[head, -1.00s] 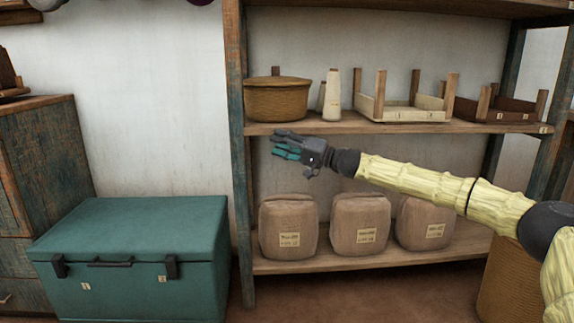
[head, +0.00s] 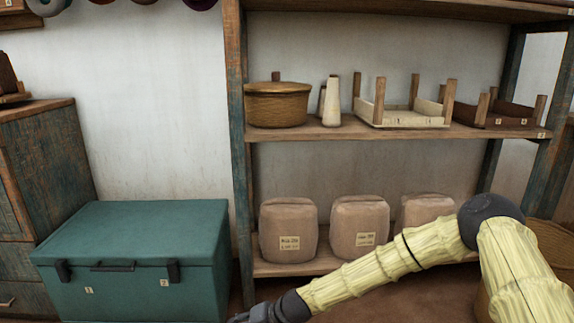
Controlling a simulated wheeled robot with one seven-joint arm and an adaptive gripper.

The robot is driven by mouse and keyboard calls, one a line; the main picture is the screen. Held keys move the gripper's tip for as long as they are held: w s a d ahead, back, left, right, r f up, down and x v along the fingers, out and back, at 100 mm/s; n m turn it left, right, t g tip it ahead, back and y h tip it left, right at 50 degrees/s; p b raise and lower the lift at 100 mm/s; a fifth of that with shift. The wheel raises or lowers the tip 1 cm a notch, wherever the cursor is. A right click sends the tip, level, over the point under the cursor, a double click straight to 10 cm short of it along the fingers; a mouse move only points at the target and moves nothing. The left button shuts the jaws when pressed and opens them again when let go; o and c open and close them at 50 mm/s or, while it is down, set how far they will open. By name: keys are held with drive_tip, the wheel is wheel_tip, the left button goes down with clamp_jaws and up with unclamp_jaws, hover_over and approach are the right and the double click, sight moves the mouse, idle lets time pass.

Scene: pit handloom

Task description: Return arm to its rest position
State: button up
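My gripper (head: 250,315) is at the bottom edge of the head view, below the shelf unit and just right of the teal chest. Only its dark rear part shows and its fingers are cut off by the frame, so I cannot tell whether it is open, shut or holding something. My pale yellow arm slopes down to the left from its dark elbow joint at the right, in front of the lower shelf.
A teal chest (head: 135,245) stands at left. The shelf unit (head: 240,190) has a lidded basket (head: 277,105), pale cones (head: 331,103) and trays (head: 402,118) on its middle board. Labelled brown sacks (head: 289,228) stand below; my arm partly covers the rightmost.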

drive_tip(key=s+d+f+g+h+p, duration=0.1)
drive_tip(key=s+d+f+h, duration=0.1)
drive_tip(key=s+d+f, duration=0.4)
drive_tip(key=s+d+f+h, duration=0.1)
drive_tip(key=s+d+f, duration=0.25)
drive_tip(key=s, duration=0.45)
drive_tip(key=s+d+f+g+h+p, duration=0.1)
drive_tip(key=s+d+f+h, duration=0.1)
drive_tip(key=s+d+f, duration=0.45)
drive_tip(key=s+d+r+h+p, duration=0.1)
drive_tip(key=s+d+r+h, duration=0.15)
drive_tip(key=s+d, duration=0.75)
drive_tip(key=s+d+r+h+p, duration=0.2)
drive_tip(key=s+d+r, duration=0.1)
drive_tip(key=s+d, duration=0.75)
wheel_tip(320, 180, up, 37)
drive_tip(key=w+p, duration=0.1)
drive_tip(key=p, duration=3.6)
drive_tip(key=shift+f, duration=0.2)
